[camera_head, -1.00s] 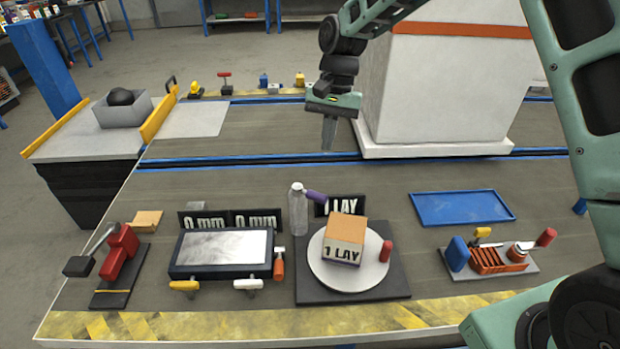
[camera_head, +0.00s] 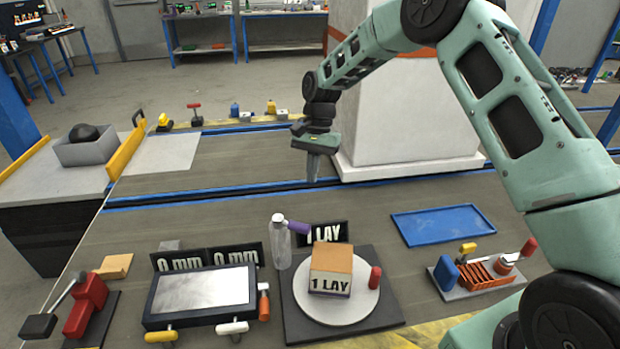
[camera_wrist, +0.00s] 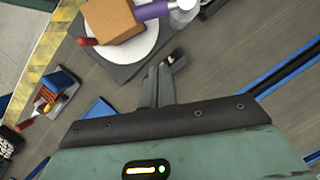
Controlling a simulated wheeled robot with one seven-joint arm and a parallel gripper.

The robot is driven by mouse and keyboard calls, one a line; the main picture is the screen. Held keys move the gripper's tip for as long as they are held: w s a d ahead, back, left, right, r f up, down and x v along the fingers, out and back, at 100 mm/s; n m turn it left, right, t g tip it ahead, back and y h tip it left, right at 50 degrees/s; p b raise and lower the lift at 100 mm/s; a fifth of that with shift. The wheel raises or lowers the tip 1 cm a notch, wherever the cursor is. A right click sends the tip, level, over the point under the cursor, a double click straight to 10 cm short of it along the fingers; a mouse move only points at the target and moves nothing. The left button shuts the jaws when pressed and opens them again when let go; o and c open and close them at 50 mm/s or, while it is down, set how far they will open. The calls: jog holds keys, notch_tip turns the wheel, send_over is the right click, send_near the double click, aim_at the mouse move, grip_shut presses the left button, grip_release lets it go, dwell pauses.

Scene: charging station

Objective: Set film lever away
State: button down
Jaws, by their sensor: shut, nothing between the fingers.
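A purple lever (camera_head: 298,227) sticks out from the top of a clear upright cylinder (camera_head: 281,245), pointing right toward the "1 LAY" sign. I take it for the film lever; nothing labels it. It also shows in the wrist view (camera_wrist: 154,9). Beside it, a brown box (camera_head: 331,264) marked "1 LAY" stands on a white round turntable (camera_head: 306,301), with a red knob (camera_head: 375,277) at its right. My gripper (camera_head: 314,178) hangs shut and empty above the table near the blue rail, well behind the lever. Its fingers (camera_wrist: 160,70) point toward the turntable side in the wrist view.
A "1 LAY" sign (camera_head: 336,233) stands behind the box. A grey-topped panel (camera_head: 203,290) with "0 mm" signs is on the left. A blue tray (camera_head: 442,225) and a small orange rack (camera_head: 487,275) lie right. A large white block (camera_head: 410,120) stands behind my gripper.

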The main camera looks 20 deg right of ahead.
aim_at(295, 226)
jog(key=s+a+f, duration=0.4)
jog(key=f, duration=0.4)
jog(key=shift+s, duration=0.35)
